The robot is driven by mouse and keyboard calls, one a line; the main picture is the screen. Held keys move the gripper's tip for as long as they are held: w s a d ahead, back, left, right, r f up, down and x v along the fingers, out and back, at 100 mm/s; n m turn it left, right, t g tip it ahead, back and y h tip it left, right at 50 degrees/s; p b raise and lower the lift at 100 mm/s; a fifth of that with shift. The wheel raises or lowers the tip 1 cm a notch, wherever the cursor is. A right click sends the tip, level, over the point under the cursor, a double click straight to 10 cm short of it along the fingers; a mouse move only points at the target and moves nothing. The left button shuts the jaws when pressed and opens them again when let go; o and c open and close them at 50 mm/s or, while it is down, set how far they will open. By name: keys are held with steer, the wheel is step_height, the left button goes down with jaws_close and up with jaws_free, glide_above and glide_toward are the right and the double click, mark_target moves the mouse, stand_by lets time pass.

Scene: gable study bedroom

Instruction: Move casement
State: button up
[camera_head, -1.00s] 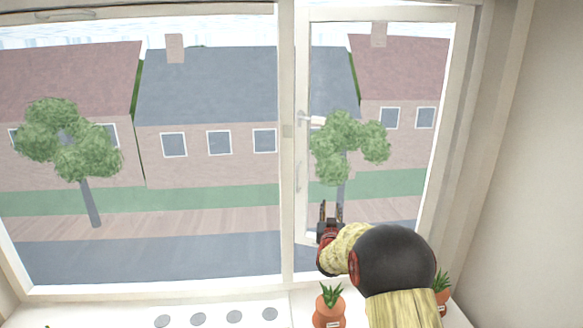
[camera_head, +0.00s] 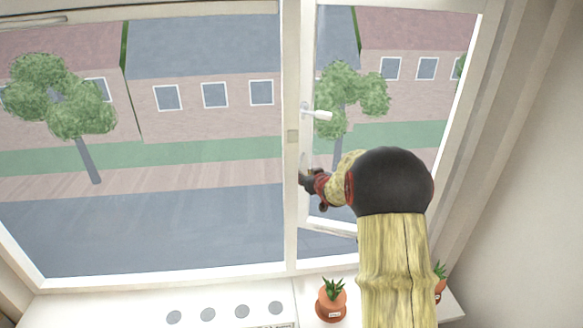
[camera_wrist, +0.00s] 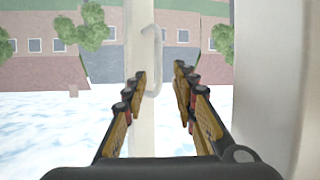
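The casement (camera_head: 309,135) is the white-framed glass sash on the right of the window. It appears ajar, with outside ground showing below its bottom rail. A white lever handle (camera_head: 318,114) sticks out from its left stile. Lower on that stile is a slim pull handle, which shows in the wrist view (camera_wrist: 153,62). My gripper (camera_head: 303,176) is at the stile's lower part and partly covers it. In the wrist view my gripper (camera_wrist: 160,73) has its fingers apart, with the pull handle's lower end between the tips. I see no clear contact.
A fixed window post (camera_head: 291,150) stands just left of the casement. On the sill (camera_head: 305,290) are two potted plants, one left (camera_head: 331,299) and one right (camera_head: 439,280) of my arm. A slanted wall (camera_head: 530,190) bounds the right side.

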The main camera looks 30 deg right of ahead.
steer(key=shift+p+x, duration=0.3)
steer(key=shift+x, duration=3.4)
steer(key=shift+d+r, duration=0.1)
steer(key=shift+d, duration=0.05)
steer(key=shift+c, duration=0.5)
jaws_close()
